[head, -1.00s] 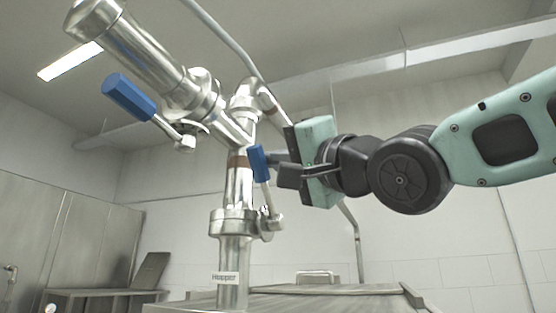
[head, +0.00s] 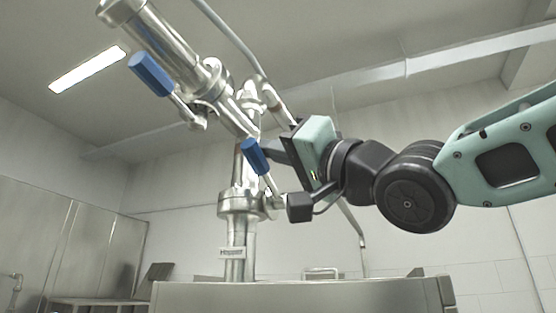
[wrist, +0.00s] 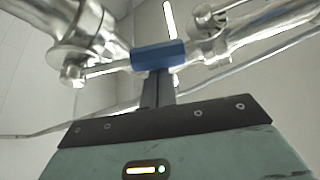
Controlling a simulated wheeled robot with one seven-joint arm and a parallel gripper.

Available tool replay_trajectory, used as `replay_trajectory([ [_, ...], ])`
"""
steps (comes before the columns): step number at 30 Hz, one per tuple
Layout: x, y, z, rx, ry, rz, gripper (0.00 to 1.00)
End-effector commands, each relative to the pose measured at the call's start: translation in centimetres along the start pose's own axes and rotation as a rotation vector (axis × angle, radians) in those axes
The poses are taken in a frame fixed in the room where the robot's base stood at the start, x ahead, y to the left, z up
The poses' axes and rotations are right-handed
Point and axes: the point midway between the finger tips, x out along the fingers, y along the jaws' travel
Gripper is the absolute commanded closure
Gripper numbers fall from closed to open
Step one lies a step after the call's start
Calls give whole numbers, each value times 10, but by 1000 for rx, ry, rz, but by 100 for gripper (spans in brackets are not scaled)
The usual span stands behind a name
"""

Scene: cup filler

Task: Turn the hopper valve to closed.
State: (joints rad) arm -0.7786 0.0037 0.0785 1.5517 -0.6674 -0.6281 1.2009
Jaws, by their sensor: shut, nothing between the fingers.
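The hopper valve (head: 237,204) sits on the upright steel pipe above a label reading "Hopper" (head: 231,253). Its lever has a blue grip (head: 254,156) and rises from the valve's right side, leaning up and left. My gripper (head: 273,150) is shut and empty, its fingertips right beside the blue grip on its right side. In the wrist view the fingertips (wrist: 157,76) reach the lower edge of the blue grip (wrist: 158,55) and seem to touch it. The grip hides the very tips in the head view.
A second valve lever with a blue grip (head: 150,73) sits higher up, on the slanted steel pipe (head: 166,48). A steel tank (head: 300,297) stands below. Thin pipes run behind my gripper.

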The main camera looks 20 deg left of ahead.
Motion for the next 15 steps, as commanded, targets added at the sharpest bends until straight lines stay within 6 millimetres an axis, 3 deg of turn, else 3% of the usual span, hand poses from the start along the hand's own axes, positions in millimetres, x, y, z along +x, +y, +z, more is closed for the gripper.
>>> replay_trajectory([
  [3, -8, 2, 13, -85, 0, -48, 100],
  [15, -18, 2, 31, -290, -1, -171, 100],
])
